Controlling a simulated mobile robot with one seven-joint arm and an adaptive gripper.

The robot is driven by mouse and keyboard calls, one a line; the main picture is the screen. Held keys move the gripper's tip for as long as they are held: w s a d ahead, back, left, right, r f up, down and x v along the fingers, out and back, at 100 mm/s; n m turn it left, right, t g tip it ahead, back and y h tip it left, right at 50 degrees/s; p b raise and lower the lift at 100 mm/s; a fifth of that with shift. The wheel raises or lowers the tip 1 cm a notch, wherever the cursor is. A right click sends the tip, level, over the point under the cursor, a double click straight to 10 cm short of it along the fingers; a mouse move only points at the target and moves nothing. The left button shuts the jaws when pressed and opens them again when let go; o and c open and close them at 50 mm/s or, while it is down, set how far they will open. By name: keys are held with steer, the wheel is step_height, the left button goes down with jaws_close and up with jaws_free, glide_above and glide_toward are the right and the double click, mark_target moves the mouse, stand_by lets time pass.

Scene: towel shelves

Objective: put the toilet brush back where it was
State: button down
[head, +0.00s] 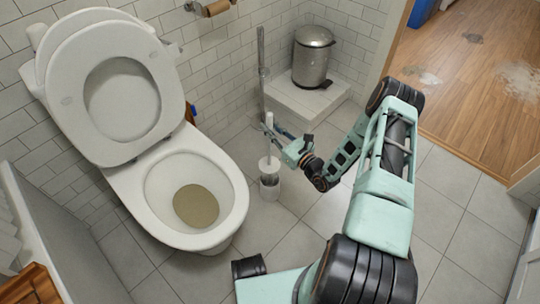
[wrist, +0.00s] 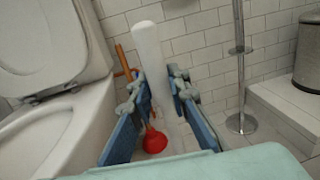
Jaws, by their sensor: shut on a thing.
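The toilet brush has a white handle (head: 269,121), which stands roughly upright to the right of the toilet bowl in the head view. Its handle also shows in the wrist view (wrist: 147,48), rising between my fingers. My gripper (head: 272,131) is shut on the handle's upper part; its blue fingers flank the handle in the wrist view (wrist: 157,85). Below the handle is a white rounded piece with a pale, greyish cup-like holder (head: 269,186) at floor level. I cannot tell how far the brush sits in it. The brush head is hidden.
The toilet (head: 205,190) with raised lid stands close on the left. A red plunger (wrist: 154,142) is beside it. A thin metal stand (head: 261,75) rises behind the brush. A metal bin (head: 313,58) stands on a tiled ledge (head: 335,95). Tiled floor is clear at right.

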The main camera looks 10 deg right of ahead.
step_height(320, 180, down, 10)
steer(key=b, duration=0.3)
steer(key=shift+f, duration=0.15)
steer(key=c, duration=1.8)
jaws_free()
steer(key=shift+c, duration=0.2)
steer(key=p+v, duration=0.3)
steer(key=v, duration=0.9)
